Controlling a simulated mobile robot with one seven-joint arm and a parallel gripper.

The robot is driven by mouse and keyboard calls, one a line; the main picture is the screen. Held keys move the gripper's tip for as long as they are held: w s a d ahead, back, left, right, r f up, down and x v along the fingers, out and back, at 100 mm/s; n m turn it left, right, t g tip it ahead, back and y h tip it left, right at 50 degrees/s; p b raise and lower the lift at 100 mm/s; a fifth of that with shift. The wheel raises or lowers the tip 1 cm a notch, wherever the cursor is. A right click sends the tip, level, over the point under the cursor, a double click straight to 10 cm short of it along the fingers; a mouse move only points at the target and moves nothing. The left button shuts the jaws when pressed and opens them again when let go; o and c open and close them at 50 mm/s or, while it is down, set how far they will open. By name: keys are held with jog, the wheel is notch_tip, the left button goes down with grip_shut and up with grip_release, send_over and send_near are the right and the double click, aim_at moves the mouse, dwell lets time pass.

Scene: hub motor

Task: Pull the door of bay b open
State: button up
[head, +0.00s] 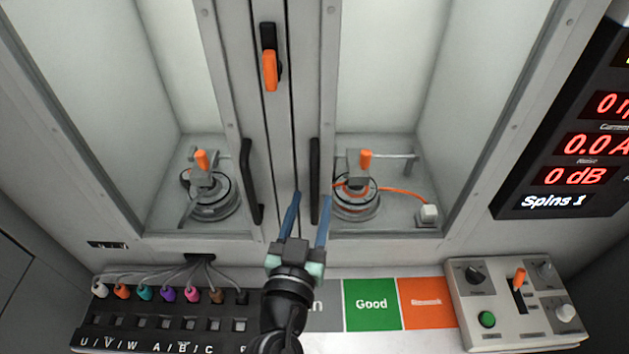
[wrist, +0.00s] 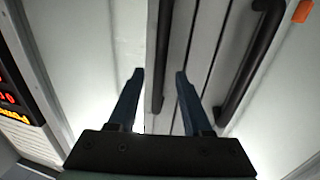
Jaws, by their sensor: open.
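Two bay doors stand side by side, a left door (head: 175,90) and a right door (head: 375,90); both look closed. I read no bay letter on either. The left door has a black upright handle (head: 248,182), and the right door has a black handle (head: 314,175). My gripper (head: 311,198) is open, its blue fingers pointing up at the lower part of the right door's handle. In the wrist view, that handle (wrist: 162,45) passes between the fingertips (wrist: 159,74). No contact shows. The left handle (wrist: 250,65) lies outside the fingers.
An orange-handled lever (head: 270,70) sits on the post between the doors. Behind the doors are clamped motors (head: 212,195). Below stand a rack of coloured plugs (head: 160,320), a green Good panel (head: 371,305) and a control box (head: 515,305). A display (head: 575,130) is at right.

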aim_at(314, 196)
jog(key=shift+w+d+p, duration=0.2)
jog(key=shift+w, duration=0.65)
jog(key=shift+w+d+p, duration=0.15)
jog(key=shift+w+p, duration=0.05)
jog(key=shift+w, duration=0.6)
jog(key=shift+c, duration=0.2)
grip_shut()
